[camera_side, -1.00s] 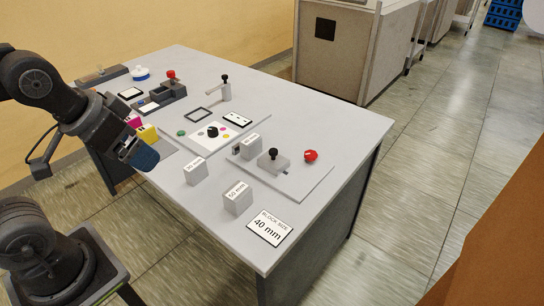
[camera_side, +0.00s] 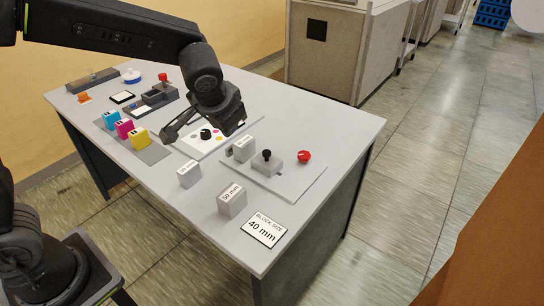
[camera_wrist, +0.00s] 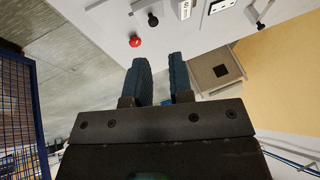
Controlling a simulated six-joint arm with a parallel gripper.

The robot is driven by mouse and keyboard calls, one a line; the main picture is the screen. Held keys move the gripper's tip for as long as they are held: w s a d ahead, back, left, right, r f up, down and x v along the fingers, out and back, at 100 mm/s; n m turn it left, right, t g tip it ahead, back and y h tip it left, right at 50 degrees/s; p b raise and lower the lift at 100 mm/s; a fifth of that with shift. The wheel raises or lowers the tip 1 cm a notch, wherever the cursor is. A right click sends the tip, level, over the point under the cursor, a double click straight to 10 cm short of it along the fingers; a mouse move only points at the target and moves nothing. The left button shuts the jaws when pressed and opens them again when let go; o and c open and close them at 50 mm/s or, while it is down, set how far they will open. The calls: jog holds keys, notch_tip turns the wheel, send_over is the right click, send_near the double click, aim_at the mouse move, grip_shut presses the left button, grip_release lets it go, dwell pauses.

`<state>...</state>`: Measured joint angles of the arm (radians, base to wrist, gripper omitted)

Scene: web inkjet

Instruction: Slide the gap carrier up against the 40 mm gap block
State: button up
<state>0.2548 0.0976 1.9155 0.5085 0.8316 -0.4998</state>
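The gap carrier is a grey block with a black knob (camera_side: 266,162) on a flat grey plate (camera_side: 290,185). A small grey block (camera_side: 243,149) stands left of it on the same plate; its label is too small to read. I cannot tell whether carrier and block touch. The carrier's black knob (camera_wrist: 153,19) and the white-labelled block (camera_wrist: 185,8) show at the top of the wrist view. My gripper (camera_wrist: 161,60) is open and empty, its fingers apart. In the side view my gripper (camera_side: 177,130) hangs above the table, left of the plate.
A red knob (camera_side: 304,158) stands right of the carrier. Two loose blocks, 30 mm (camera_side: 189,174) and 50 mm (camera_side: 231,200), stand in front. A card (camera_side: 263,230) reads "BLOCK SIZE 40 mm". Coloured cartridges (camera_side: 124,128) stand left. The table's right front edge is near the plate.

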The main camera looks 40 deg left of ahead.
aim_at(260, 161)
jog(key=shift+m+t+y, duration=0.6)
jog(key=w+d+f, duration=0.2)
jog(key=w+f, duration=0.1)
jog(key=f, duration=0.1)
jog(key=w+d+f, duration=0.5)
jog(key=w+f, duration=0.2)
jog(key=shift+d+f, duration=0.15)
jog(key=shift+f, duration=0.15)
grip_shut()
jog(key=x, duration=1)
jog(key=shift+f, duration=0.3)
jog(key=a, duration=0.2)
jog(key=shift+w+a+r, duration=0.2)
jog(key=shift+w+a, duration=0.1)
jog(key=shift+w, duration=0.05)
jog(key=shift+w+a, duration=0.2)
jog(key=shift+a, duration=0.4)
jog(key=shift+a, duration=0.1)
jog(key=a, duration=0.4)
jog(key=shift+a, duration=0.25)
jog(key=shift+d, duration=0.1)
